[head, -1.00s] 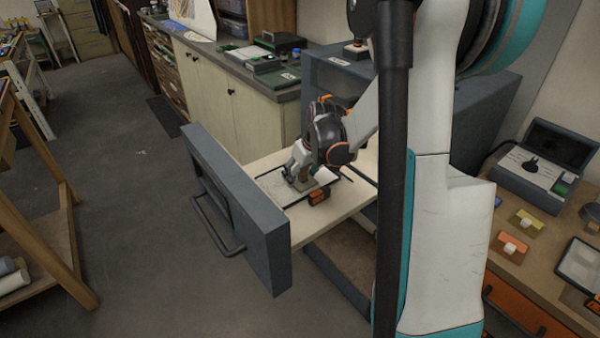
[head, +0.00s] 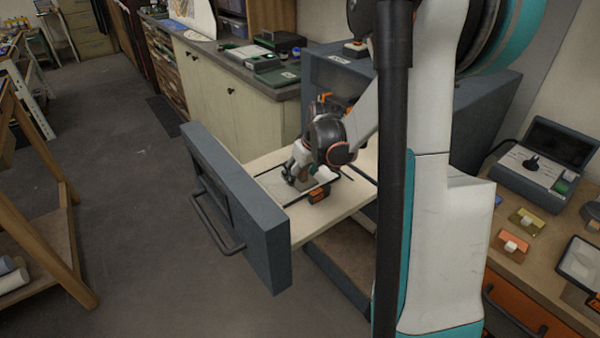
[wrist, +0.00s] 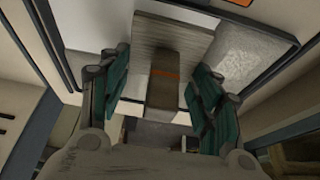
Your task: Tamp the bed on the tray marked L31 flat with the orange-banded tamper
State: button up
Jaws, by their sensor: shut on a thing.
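My gripper (head: 298,172) is over the tray in the pulled-out drawer. In the wrist view, my gripper (wrist: 161,80) is shut on the grey handle of the tamper (wrist: 162,95), which has an orange band. The tamper's broad, flat plate lies over the bed; I cannot tell whether it touches. The tray (wrist: 285,75) has a thin dark rim. Its bed shows smooth white areas and a rougher pale grey patch (wrist: 247,50) to the right of the plate. The tray's rim (head: 340,172) also shows in the head view. No L31 mark is readable.
The drawer (head: 235,205) has a tall grey front with a bar handle. A small dark and orange block (head: 319,194) sits at the tray's near edge. A side bench with a grey device (head: 535,175) is at the right.

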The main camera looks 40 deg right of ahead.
aim_at(281, 186)
dwell(0.4)
jog(key=shift+r+p, duration=0.8)
jog(key=shift+r, duration=0.3)
jog(key=shift+s+a, duration=0.1)
jog(key=shift+a, duration=3)
jog(key=shift+f, duration=0.2)
jog(key=shift+f+b, duration=0.65)
jog(key=shift+b, duration=0.1)
jog(key=shift+f+b, duration=0.3)
